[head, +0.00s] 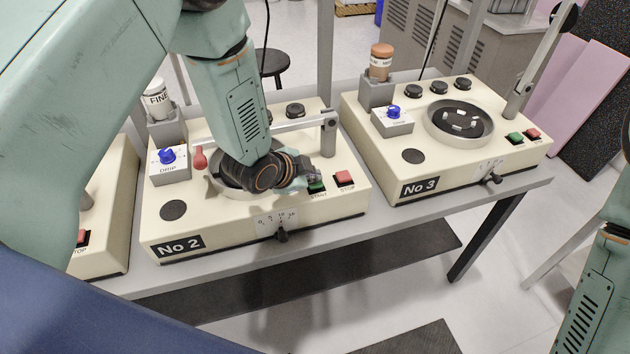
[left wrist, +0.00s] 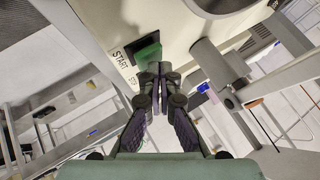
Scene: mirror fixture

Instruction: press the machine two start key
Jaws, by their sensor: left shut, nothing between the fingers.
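The No 2 machine (head: 215,225) is a cream box in the middle of the bench. Its green start key (head: 318,188) sits left of the red stop key (head: 344,178) on the top right. My left gripper (head: 312,177) is shut and empty, with its fingertips right at the start key, partly covering it. In the left wrist view the green start key (left wrist: 148,53) with its START label lies just beyond the shut fingertips (left wrist: 156,72). I cannot tell whether they touch it. My right gripper is out of view.
The No 3 machine (head: 410,187) stands to the right with its own green and red keys. A horizontal arm on a post (head: 328,135) stands behind the No 2 keys. A pointer knob (head: 281,236) sticks out at its front. Part of another machine (head: 110,225) is at left.

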